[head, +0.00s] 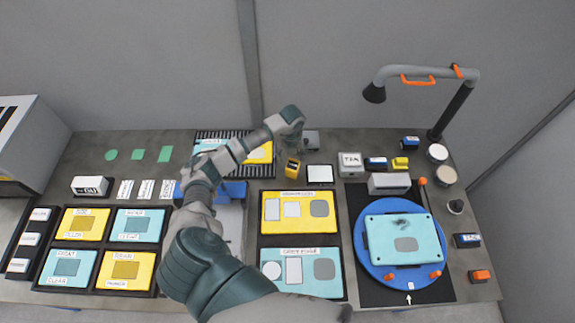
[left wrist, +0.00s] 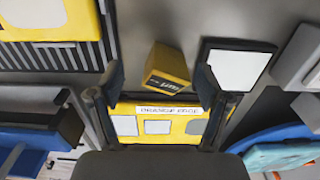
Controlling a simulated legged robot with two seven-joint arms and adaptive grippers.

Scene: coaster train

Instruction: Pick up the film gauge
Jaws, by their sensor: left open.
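The film gauge (head: 293,167) is a small yellow block with a dark face. It stands on the grey bench at the middle, behind the yellow tray panel. My right gripper is not in view.
A white pad in a dark frame (head: 319,173) lies right of the gauge. The yellow panel (head: 298,228) is in front. A striped rack (head: 203,135) stands to the left. A grey box (head: 351,172) and a blue turntable (head: 372,262) are to the right, under a lamp (head: 428,74).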

